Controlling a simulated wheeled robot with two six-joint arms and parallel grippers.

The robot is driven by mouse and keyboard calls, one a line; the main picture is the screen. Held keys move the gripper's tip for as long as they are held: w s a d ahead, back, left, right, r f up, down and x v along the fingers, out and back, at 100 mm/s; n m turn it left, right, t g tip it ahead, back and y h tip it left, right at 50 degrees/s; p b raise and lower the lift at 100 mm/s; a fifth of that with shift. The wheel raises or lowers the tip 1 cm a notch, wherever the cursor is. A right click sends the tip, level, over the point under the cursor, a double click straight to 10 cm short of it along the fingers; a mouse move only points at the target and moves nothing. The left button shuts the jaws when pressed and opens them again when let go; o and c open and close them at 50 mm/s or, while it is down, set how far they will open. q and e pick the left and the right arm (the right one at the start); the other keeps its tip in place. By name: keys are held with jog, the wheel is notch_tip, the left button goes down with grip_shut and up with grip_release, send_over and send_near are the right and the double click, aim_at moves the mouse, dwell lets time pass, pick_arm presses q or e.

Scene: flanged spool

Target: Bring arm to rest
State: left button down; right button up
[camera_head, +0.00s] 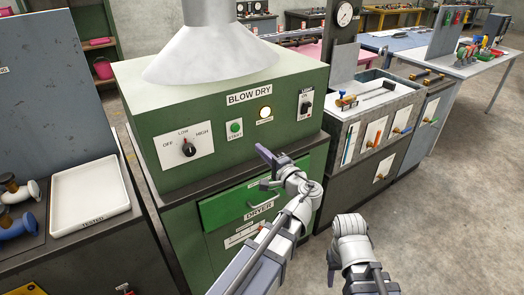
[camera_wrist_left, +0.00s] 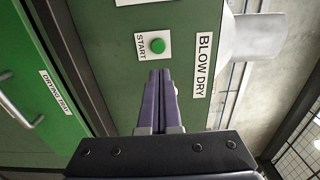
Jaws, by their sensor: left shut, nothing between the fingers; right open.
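My left gripper (camera_head: 268,156) is raised in front of the green blow-dry machine (camera_head: 160,118), its purple fingers together and empty. In the left wrist view the shut fingers (camera_wrist_left: 158,90) point at the panel just beside the green START button (camera_wrist_left: 158,46); whether they touch it I cannot tell. The START button (camera_head: 235,127) also shows in the head view, left of a lit lamp (camera_head: 265,113). My right gripper (camera_head: 332,266) is low at the lower middle of the head view, pointing down, partly hidden by its own wrist; it is open, with nothing seen in it.
The green dryer drawer (camera_head: 237,203) is below my left gripper. A grey cabinet (camera_head: 377,128) with levers stands right of the machine. A white tray (camera_head: 88,192) and pipe fittings (camera_head: 20,205) are at left. Open concrete floor (camera_head: 455,220) lies to the right.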

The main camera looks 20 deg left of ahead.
pick_arm(q)
jog(key=s+d+f+n+g+h+p, duration=0.2)
jog(key=s+d+f+g+h, duration=0.3)
jog(key=s+d, duration=0.4)
jog(key=s+d+f+n+g+h+p, duration=0.1)
jog(key=s+d+f+g+h+p, duration=0.3)
jog(key=s+d+f+g+h, duration=0.2)
jog(key=s+d+f+h, duration=0.2)
jog(key=s+d+f, duration=0.1)
jog(key=s+f, duration=0.1)
jog(key=shift+s+d+n+p, duration=0.15)
jog(key=shift+s+n+p, duration=0.25)
jog(key=shift+s, duration=0.45)
jog(key=shift+f, duration=0.1)
dwell(5.1)
